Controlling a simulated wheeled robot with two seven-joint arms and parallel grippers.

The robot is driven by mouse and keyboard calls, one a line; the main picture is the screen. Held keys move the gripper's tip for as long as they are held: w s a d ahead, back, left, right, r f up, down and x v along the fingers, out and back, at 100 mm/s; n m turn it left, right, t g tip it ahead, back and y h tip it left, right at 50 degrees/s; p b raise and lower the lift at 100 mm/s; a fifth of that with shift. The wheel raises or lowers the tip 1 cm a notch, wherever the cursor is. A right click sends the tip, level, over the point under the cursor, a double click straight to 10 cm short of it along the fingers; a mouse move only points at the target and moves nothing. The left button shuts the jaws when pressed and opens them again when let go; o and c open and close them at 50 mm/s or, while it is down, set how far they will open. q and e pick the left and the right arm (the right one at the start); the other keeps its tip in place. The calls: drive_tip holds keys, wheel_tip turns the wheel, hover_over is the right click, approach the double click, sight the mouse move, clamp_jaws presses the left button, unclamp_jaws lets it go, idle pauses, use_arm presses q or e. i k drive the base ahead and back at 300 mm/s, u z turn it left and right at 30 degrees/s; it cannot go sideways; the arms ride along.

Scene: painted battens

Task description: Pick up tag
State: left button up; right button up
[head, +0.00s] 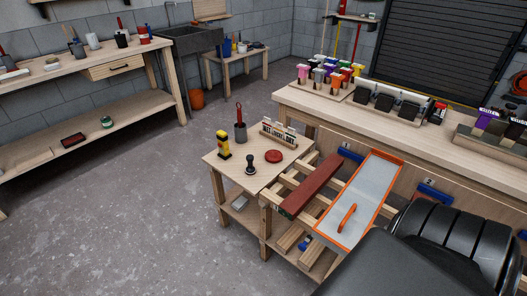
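A small wooden rack of upright white tags (279,135) stands at the back of the small wooden side table (218,160). The tags carry dark lettering; one seems to read "WET" and another "DRY", but the print is too small to be sure. I cannot tell which single tag is meant. Neither of my grippers shows in the head view. A large dark part of mine fills the lower right corner, well apart from the rack.
A yellow bottle (223,145), dark pot (240,132), black stamp-like item (250,166) and red disc (274,156) stand near the rack. A red batten (313,187) and orange-rimmed panel (378,186) lie right. The long bench (400,117) stands behind.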

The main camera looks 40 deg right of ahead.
sight(291, 138)
drive_tip(key=u, duration=0.5)
drive_tip(key=i, duration=1.1)
drive_tip(key=z, duration=0.35)
